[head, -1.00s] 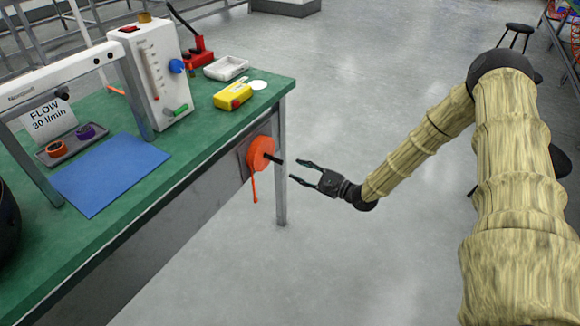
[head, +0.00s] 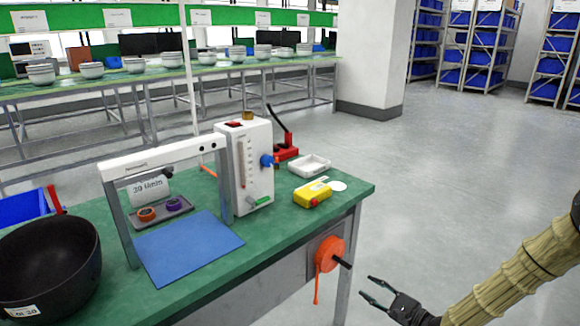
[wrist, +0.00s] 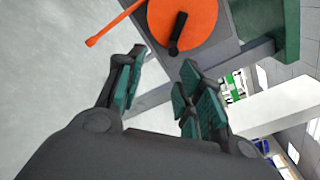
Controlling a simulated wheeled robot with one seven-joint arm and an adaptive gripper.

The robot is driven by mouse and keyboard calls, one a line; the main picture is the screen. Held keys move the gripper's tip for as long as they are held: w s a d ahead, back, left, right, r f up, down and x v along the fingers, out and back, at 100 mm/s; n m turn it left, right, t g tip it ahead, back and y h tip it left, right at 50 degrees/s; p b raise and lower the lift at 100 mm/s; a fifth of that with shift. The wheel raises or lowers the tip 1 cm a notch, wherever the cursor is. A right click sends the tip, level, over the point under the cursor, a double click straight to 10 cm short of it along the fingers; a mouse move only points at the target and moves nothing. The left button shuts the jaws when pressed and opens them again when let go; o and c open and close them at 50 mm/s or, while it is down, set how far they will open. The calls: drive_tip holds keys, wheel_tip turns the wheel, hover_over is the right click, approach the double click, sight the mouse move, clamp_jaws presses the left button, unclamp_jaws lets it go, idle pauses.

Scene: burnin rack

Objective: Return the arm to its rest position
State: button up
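My gripper (head: 378,290) is open and empty at the lower right of the head view, off the right end of the green bench (head: 348,192). The arm behind it has a tan, ribbed cover and runs out of the picture at the right. An orange round handle (head: 329,253) with a black knob sits on the bench's side, a short gap to the left of the fingertips. In the wrist view my open fingers (wrist: 160,78) point toward this orange disc (wrist: 200,20), with nothing between them.
The bench holds a white flow meter box (head: 250,165), a yellow device (head: 312,194), a blue mat (head: 188,247), a white frame (head: 160,157) and a black pot (head: 48,265). Open grey floor (head: 450,170) lies right of the bench. Shelves with blue bins (head: 484,60) stand far behind.

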drive_tip(key=s+a+f+n+g+h, duration=0.45)
drive_tip(key=s+a+f+n, duration=0.25)
drive_tip(key=s+a+f, duration=0.45)
drive_tip(key=s+f+n+g+h, duration=0.2)
drive_tip(key=s+f+n+g, duration=0.15)
drive_tip(key=s, duration=0.75)
drive_tip(key=s+f+n+g+h, duration=0.25)
drive_tip(key=s+f+n, duration=0.2)
drive_tip(key=s, duration=0.55)
drive_tip(key=s+d+r+n+g+h, duration=0.1)
drive_tip(key=s+d+n+g, duration=0.3)
drive_tip(key=s, duration=0.6)
wheel_tip(320, 180, up, 20)
drive_tip(key=p, duration=1.9)
drive_tip(key=shift+w+a+f+n+t, duration=0.25)
drive_tip(key=shift+a+n+t, duration=0.1)
drive_tip(key=shift+a+n, duration=0.1)
drive_tip(key=shift+f, duration=0.1)
